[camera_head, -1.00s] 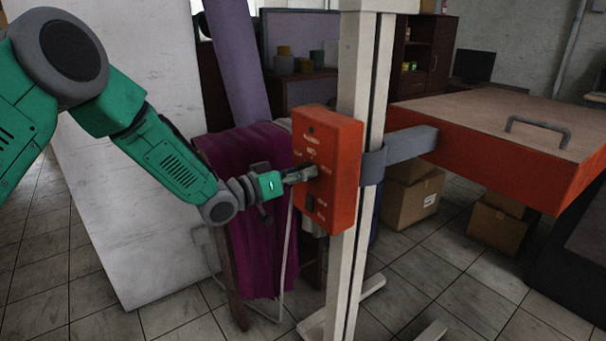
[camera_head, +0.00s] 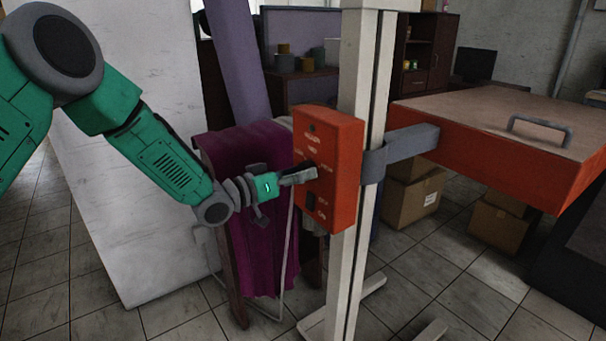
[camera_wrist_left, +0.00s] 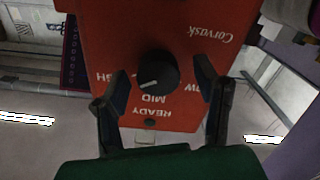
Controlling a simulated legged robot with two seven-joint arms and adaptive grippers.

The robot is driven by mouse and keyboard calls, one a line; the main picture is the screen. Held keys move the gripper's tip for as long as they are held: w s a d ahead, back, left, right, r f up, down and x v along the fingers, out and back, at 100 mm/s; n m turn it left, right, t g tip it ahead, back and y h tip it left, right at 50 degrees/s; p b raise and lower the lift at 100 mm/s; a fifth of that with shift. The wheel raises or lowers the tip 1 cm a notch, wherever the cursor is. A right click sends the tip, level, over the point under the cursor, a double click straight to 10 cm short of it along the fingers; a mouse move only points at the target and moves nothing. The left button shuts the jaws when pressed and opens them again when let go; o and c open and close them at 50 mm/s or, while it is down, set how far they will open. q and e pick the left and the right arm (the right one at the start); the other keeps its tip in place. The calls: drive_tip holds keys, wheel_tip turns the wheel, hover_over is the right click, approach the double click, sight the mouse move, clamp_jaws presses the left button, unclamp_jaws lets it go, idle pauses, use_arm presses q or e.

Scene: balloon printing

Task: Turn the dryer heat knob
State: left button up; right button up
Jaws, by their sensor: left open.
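The dryer's orange control box (camera_head: 338,165) is fixed to a pale post. Its black heat knob (camera_wrist_left: 158,71) shows in the left wrist view, with white labels around it and a pale pointer mark at its lower left. In the head view my left gripper (camera_head: 300,176) is at the box's front face and partly hides the knob. In the left wrist view my left gripper (camera_wrist_left: 161,92) is open, with one finger on each side of the knob and gaps between them. My right gripper is not in view.
The pale post (camera_head: 357,110) carries a grey bracket (camera_head: 410,150) and a wide orange dryer head (camera_head: 480,150) at the right. Magenta cloth (camera_head: 255,215) hangs behind my left gripper. A white panel (camera_head: 130,230) stands at the left. Cardboard boxes (camera_head: 412,202) sit below the dryer head.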

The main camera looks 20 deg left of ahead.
use_arm(q)
drive_tip(key=v, duration=1.1)
drive_tip(key=shift+f, duration=0.15)
drive_tip(key=shift+a, duration=0.1)
drive_tip(key=s+d+f+n+g+y, duration=0.1)
drive_tip(key=s+f+g+y, duration=0.1)
drive_tip(key=s+f, duration=0.45)
drive_tip(key=s+d+f+n+g+y, duration=0.1)
drive_tip(key=s+f+g+y, duration=0.15)
drive_tip(key=f, duration=0.65)
drive_tip(key=s+d+f+n+g+y, duration=0.1)
drive_tip(key=s+f+g+y, duration=0.1)
drive_tip(key=s+f, duration=0.4)
drive_tip(key=s+a+f+g+y, duration=0.2)
drive_tip(key=s+f, duration=0.3)
drive_tip(key=s, duration=0.6)
drive_tip(key=s+a+f+g+y, duration=0.2)
drive_tip(key=s+f+g, duration=0.3)
drive_tip(key=s, duration=0.6)
drive_tip(key=shift+s, duration=0.4)
